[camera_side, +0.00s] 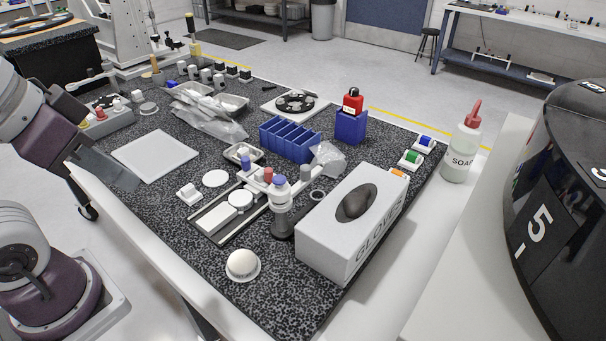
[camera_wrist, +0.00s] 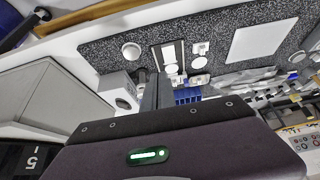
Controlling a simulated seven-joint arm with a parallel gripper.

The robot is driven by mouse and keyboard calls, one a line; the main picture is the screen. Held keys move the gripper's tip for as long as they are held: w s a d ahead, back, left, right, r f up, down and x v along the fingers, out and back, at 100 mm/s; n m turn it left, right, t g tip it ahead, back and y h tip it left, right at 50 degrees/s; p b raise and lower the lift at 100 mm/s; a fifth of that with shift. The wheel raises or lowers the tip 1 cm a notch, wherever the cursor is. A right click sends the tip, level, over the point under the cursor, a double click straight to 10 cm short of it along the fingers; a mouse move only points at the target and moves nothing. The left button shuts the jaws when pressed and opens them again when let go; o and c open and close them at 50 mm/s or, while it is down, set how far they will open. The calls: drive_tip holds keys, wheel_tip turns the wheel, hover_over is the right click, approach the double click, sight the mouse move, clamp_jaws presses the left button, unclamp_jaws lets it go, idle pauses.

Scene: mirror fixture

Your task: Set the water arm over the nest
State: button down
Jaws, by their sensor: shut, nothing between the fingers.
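A white bar with blue and red knobs (camera_side: 268,176), which looks like the water arm, sits on a post with a black foot beside the glove box in the side view. The bar runs along the far right side of a dark-framed fixture tray (camera_side: 203,234). The tray holds a white block (camera_side: 219,220) and a round white piece (camera_side: 240,198), possibly the nest. The bar appears beside the round piece. The tray also shows in the wrist view (camera_wrist: 157,58). My gripper (camera_side: 130,183) is shut and empty at the left edge of the mat, away from the fixture; its fingers also show in the wrist view (camera_wrist: 157,85).
The glove box (camera_side: 325,240) stands close at the right of the post. A white dome (camera_side: 242,264) is in front. A blue divided bin (camera_side: 290,140) and clear bags (camera_side: 208,118) lie behind.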

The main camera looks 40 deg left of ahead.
idle(0.3)
drive_tip(key=c, duration=1.8)
unclamp_jaws()
drive_tip(key=shift+w+r, duration=0.1)
drive_tip(key=shift+w, duration=0.05)
drive_tip(key=shift+c, duration=0.2)
drive_tip(key=o, duration=0.5)
drive_tip(key=shift+m+g, duration=0.4)
drive_tip(key=shift+g, duration=0.3)
drive_tip(key=w+r, duration=0.1)
drive_tip(key=w, duration=0.1)
drive_tip(key=w+r, duration=0.1)
drive_tip(key=w, duration=0.1)
drive_tip(key=w+d+r, duration=0.1)
drive_tip(key=w, duration=0.1)
drive_tip(key=shift+w+r, duration=0.1)
drive_tip(key=shift+r, duration=0.05)
drive_tip(key=m+g, duration=0.2)
drive_tip(key=g, duration=0.2)
hover_over(306, 166)
wheel_tip(306, 166, down, 7)
drive_tip(key=shift+r, duration=0.1)
wheel_tip(306, 166, down, 7)
drive_tip(key=shift+r, duration=0.15)
drive_tip(key=shift+f, duration=0.3)
drive_tip(key=shift+c, duration=0.3)
